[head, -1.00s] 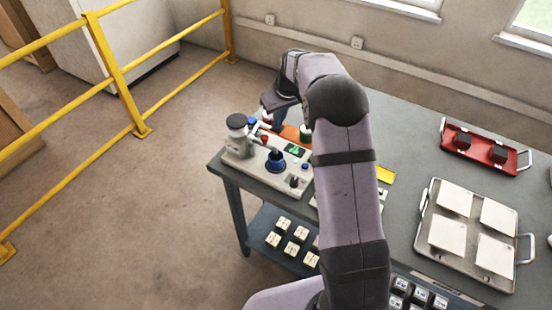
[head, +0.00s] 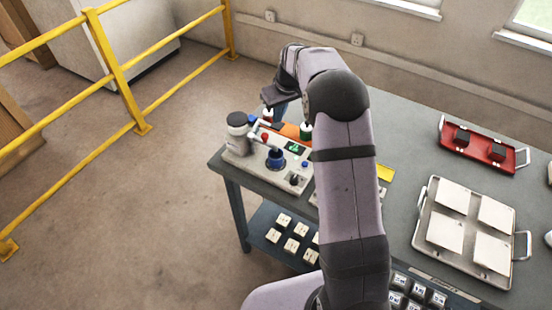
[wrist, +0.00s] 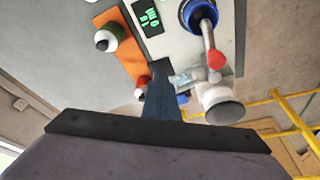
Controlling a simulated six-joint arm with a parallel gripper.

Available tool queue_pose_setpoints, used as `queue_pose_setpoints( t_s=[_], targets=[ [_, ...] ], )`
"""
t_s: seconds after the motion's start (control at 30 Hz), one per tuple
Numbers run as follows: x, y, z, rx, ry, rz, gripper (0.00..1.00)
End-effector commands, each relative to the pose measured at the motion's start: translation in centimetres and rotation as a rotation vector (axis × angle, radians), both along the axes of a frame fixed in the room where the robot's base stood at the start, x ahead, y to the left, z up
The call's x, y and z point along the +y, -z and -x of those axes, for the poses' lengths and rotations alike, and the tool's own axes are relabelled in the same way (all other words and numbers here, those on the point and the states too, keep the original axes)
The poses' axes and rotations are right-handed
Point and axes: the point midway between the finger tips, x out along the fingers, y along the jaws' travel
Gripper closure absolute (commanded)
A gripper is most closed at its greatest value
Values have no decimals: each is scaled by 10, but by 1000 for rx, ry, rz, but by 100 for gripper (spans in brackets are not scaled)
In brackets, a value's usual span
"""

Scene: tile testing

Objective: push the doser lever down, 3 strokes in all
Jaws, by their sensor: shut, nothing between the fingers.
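The doser is a light-coloured bench unit (head: 243,158) at the table's left end, with a blue round part (head: 275,158) and a small display (head: 296,147) with green digits. Its lever ends in a red knob (head: 264,136). My gripper (head: 280,112) is shut and empty, behind the lever in the head view. In the wrist view its fingers (wrist: 160,70) are left of the red knob, apart from it. My arm hides part of the table.
A green bottle (head: 306,131) stands on an orange mat (head: 289,131) close to my gripper. A dark-topped cylinder (head: 237,119) stands at the unit's left end. A red tray (head: 482,158) and a metal tray with white tiles (head: 422,238) are at the right.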

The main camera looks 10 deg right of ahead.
Motion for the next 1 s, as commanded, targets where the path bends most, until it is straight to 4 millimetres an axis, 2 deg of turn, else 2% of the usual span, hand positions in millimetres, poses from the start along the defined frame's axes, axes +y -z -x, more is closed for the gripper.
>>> queue_pose_setpoints(
  t_s=[0.73,1.0],
  targets=[
    [0,33,0,1,0,-1,100],
    [0,30,0,2,0,0,100]
  ],
)
